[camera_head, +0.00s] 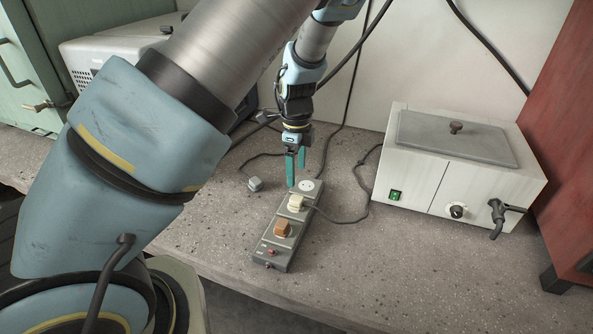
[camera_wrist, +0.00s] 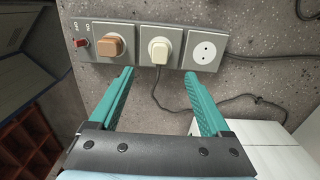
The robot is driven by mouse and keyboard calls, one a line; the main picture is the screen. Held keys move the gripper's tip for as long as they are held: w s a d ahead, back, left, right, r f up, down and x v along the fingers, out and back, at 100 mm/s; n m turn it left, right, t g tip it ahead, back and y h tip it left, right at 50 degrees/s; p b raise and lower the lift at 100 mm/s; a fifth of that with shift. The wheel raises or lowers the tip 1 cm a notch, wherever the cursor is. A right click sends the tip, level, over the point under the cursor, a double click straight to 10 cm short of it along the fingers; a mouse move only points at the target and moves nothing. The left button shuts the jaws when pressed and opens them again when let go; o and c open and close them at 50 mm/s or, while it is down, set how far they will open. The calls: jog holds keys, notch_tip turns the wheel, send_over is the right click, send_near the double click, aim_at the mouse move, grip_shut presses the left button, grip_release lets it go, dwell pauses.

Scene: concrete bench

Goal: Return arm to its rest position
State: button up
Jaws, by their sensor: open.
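My gripper (camera_head: 296,168) hangs from my arm above the back end of a grey power strip (camera_head: 268,253). It is open, with two teal fingers pointing down and nothing between them. In the wrist view the gripper (camera_wrist: 158,82) has its fingertips apart, below the strip's edge. The strip holds a brown plug (camera_head: 282,229) and a cream plug (camera_head: 296,203) in two sockets. The socket at the back end (camera_head: 307,185) is empty. The wrist view also shows the brown plug (camera_wrist: 108,46), the cream plug (camera_wrist: 159,51) and the empty socket (camera_wrist: 204,52).
A loose grey plug (camera_head: 255,184) lies on the bench (camera_head: 365,262) left of the strip. A white box with a grey lid (camera_head: 445,165), a switch and a tap stands on the right. A red cabinet (camera_head: 562,150) is at the far right. Cables cross the bench behind the strip.

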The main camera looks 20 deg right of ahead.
jog(key=w+a+r+n+t+h, duration=0.3)
jog(key=w+a+r+n+t, duration=0.2)
jog(key=w+a+r+n, duration=0.45)
jog(key=w+a+n+y, duration=0.1)
jog(key=w+a+n, duration=0.1)
jog(key=a+n, duration=0.4)
jog(key=s+a+r+n+y, duration=0.25)
jog(key=s+a+n, duration=0.35)
jog(key=a, duration=0.6)
jog(key=s+a+r+n+g, duration=0.1)
jog(key=s+a+n+g, duration=0.1)
jog(key=s, duration=0.7)
jog(key=shift+s+a+r+n+g+h, duration=0.2)
jog(key=shift+a+n+g+h, duration=0.2)
jog(key=shift+n+g, duration=0.45)
jog(key=shift+c, duration=0.3)
